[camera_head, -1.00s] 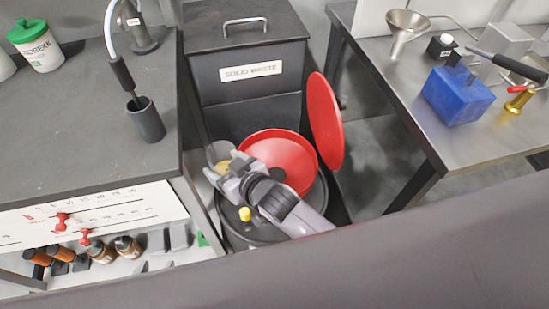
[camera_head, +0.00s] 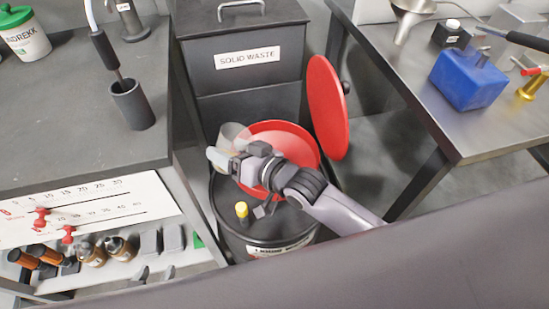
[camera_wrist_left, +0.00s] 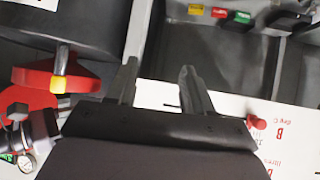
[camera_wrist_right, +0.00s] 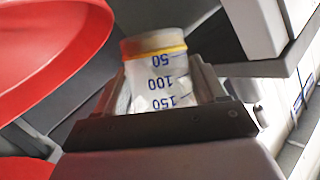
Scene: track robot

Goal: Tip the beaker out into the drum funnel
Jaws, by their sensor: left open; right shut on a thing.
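The beaker (camera_head: 235,136) is clear, with blue graduations and a small yellowish-brown content at its closed end, as the right wrist view (camera_wrist_right: 158,75) shows. My right gripper (camera_head: 229,160) is shut on it and holds it about upright at the left edge of the red drum funnel (camera_head: 288,148). The funnel sits on the black drum (camera_head: 268,232); my right gripper and wrist hide part of it. The funnel's red lid (camera_head: 327,108) stands raised on the right. My left gripper (camera_wrist_left: 158,75) is open and empty in the left wrist view; I cannot make it out in the head view.
A solid waste bin (camera_head: 245,80) stands behind the drum. A dark bench (camera_head: 75,120) with a black cup (camera_head: 132,104) is on the left. A steel table (camera_head: 425,95) with a blue container (camera_head: 468,80) is on the right. A yellow-capped fitting (camera_head: 242,210) rises from the drum top.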

